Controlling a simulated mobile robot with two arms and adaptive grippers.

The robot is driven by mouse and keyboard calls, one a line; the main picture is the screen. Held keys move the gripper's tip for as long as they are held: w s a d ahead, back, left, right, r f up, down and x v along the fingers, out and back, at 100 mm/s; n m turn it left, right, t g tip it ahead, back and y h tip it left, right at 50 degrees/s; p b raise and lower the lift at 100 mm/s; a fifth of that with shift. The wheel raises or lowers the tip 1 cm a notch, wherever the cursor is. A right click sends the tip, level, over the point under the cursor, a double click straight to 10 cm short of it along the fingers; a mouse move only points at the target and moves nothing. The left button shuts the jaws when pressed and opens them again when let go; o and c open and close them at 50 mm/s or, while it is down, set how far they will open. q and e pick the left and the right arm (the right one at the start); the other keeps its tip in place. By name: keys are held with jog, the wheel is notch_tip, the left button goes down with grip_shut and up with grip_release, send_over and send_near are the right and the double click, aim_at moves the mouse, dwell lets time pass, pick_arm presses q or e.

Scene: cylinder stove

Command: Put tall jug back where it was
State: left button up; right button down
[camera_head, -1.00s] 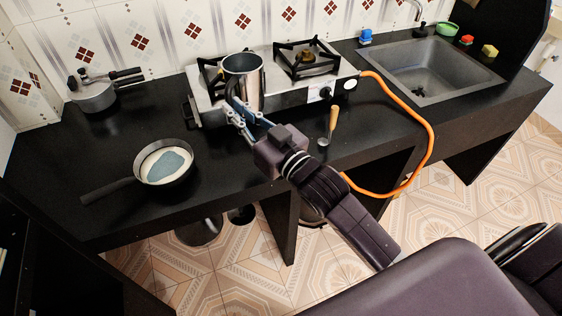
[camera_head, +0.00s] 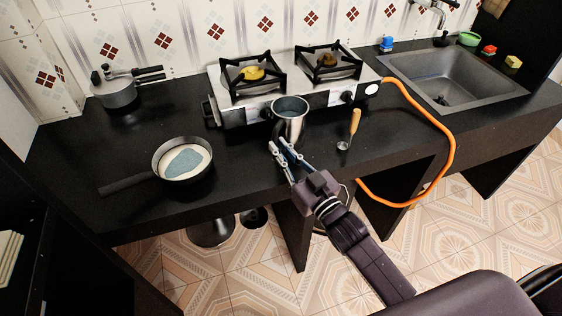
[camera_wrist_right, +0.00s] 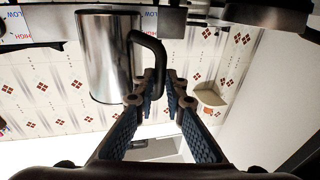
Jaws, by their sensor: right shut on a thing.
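The tall jug is a shiny metal cylinder with a black handle. In the head view the jug (camera_head: 290,125) is just in front of the stove (camera_head: 305,98), overlapping its front edge in the picture. My right gripper (camera_head: 280,147) is at the jug's near side, shut on its handle. In the right wrist view the jug (camera_wrist_right: 107,58) hangs left of the gripper (camera_wrist_right: 160,100), with the handle running to the fingertips. My left gripper is not in view.
A frying pan (camera_head: 183,163) lies on the black counter (camera_head: 80,160) at the left, with a lidded pot (camera_head: 116,90) behind it. A wooden-handled utensil (camera_head: 354,123) lies right of the jug. An orange hose (camera_head: 450,150) loops over the counter edge near the sink (camera_head: 450,80).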

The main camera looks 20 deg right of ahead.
jog(key=shift+f, duration=2.05)
jog(key=c, duration=2.3)
grip_release()
jog(key=shift+f, duration=0.25)
jog(key=shift+c, duration=0.2)
jog(key=o, duration=0.4)
jog(key=shift+c, duration=0.2)
jog(key=shift+r, duration=0.1)
jog(key=b+v, duration=0.1)
jog(key=v, duration=1.1)
jog(key=shift+b, duration=0.35)
